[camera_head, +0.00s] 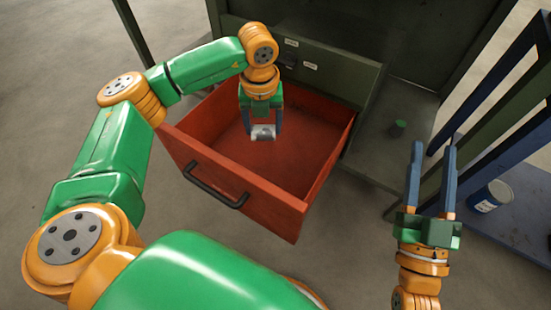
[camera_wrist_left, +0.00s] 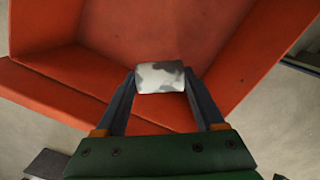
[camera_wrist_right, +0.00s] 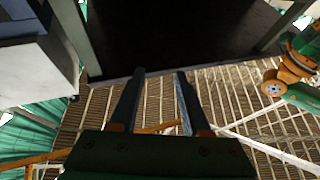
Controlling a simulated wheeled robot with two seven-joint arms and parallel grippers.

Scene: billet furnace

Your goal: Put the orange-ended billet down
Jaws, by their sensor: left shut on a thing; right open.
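My left gripper (camera_head: 263,137) points down inside the open red drawer (camera_head: 190,150) and is shut on a grey and white mottled billet (camera_head: 263,131). The billet also shows between the fingertips of my left gripper (camera_wrist_left: 160,84) in the left wrist view (camera_wrist_left: 160,77). No orange end is visible on the side that I see. I cannot tell whether the billet touches the drawer floor (camera_head: 300,155). My right gripper (camera_head: 432,148) is open and empty, to the right of the drawer; its fingers also show in the right wrist view (camera_wrist_right: 160,75).
The drawer has a black handle (camera_head: 215,188) and holds nothing else that I see. A blue rack (camera_head: 520,215) at the far right holds a can (camera_head: 490,196).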

